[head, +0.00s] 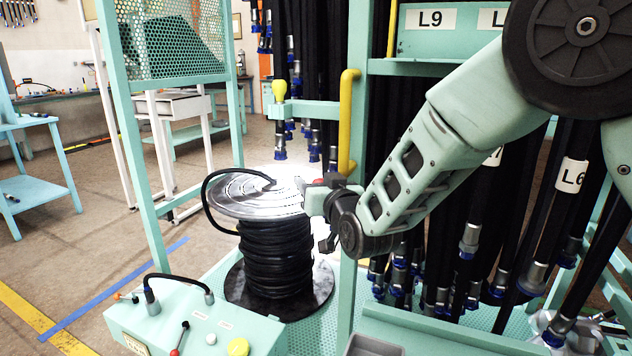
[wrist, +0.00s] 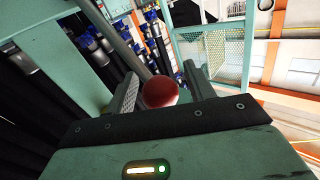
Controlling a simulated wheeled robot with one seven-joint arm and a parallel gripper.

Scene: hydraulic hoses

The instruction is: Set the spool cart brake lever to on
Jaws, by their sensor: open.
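A red ball knob (wrist: 160,92) sits between the two fingers of my gripper (wrist: 160,74) in the wrist view, with a grey rod (wrist: 118,40) running up and left behind it. It appears to be the brake lever's knob, but no on or off marking is readable. The fingers stand apart on either side, and contact is not clear. In the head view my gripper (head: 310,192) is beside the spool's top flange, with a small red patch (head: 318,182) at it. The black hose spool (head: 275,255) stands upright on the teal cart; its top flange (head: 250,193) is silvery.
A yellow handle (head: 347,120) and teal post rise right beside my gripper. A yellow-knobbed lever (head: 279,92) stands behind the spool. A teal control box (head: 205,330) with a small red-tipped lever (head: 180,337) is at front. Hanging hoses (head: 480,200) crowd the right; floor at left is open.

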